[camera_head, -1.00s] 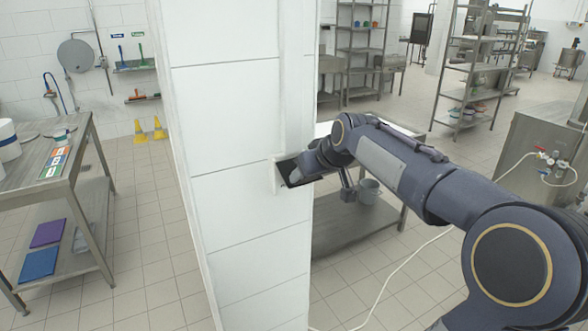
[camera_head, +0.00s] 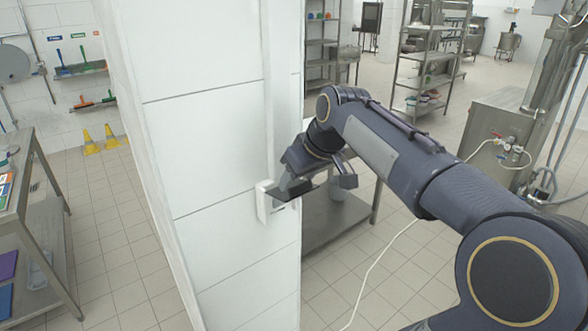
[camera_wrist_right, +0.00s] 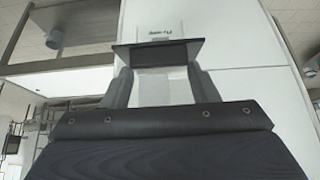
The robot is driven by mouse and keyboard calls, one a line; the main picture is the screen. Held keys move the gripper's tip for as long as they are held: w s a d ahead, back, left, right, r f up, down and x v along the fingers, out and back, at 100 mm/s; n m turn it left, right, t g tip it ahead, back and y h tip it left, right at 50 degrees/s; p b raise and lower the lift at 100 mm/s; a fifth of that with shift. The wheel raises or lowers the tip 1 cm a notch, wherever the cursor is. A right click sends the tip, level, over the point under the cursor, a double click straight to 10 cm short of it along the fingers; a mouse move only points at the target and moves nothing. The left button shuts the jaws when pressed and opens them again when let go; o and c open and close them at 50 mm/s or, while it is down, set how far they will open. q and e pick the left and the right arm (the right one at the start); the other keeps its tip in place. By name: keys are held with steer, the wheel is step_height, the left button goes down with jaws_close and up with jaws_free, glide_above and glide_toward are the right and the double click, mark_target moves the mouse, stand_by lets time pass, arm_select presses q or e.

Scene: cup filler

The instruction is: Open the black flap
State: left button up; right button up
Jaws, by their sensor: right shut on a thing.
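A small white box (camera_head: 264,203) is fixed to the side of the white pillar. The black flap (camera_head: 293,193) stands out from this box at an angle, with white box surface showing below it. My right gripper (camera_head: 290,183) is at the flap, its arm coming in from the right. In the right wrist view the black flap (camera_wrist_right: 158,53) lies across the tips of my right gripper's fingers (camera_wrist_right: 162,77), which are shut on it. A white panel with small dark lettering (camera_wrist_right: 154,28) shows beyond the flap. My left gripper is out of view.
The white pillar (camera_head: 215,130) stands close in front of me. A metal table (camera_head: 45,200) is at the left, with yellow cones (camera_head: 100,138) behind it. A steel table (camera_head: 335,222) with a bucket is behind my right arm. A pale hose (camera_head: 380,262) crosses the tiled floor.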

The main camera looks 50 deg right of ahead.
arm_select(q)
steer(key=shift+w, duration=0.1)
arm_select(e)
steer(key=shift+w+f, duration=0.1)
steer(key=shift+w, duration=0.05)
steer(key=o, duration=1.4)
steer(key=shift+w+f, duration=0.15)
steer(key=shift+w, duration=0.15)
steer(key=shift+s, duration=0.25)
arm_select(q)
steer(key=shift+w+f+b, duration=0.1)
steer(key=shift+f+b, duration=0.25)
steer(key=shift+b, duration=0.05)
arm_select(e)
steer(key=d+v, duration=0.1)
steer(key=v, duration=0.7)
steer(key=shift+a, duration=0.5)
steer(key=shift+w, duration=0.15)
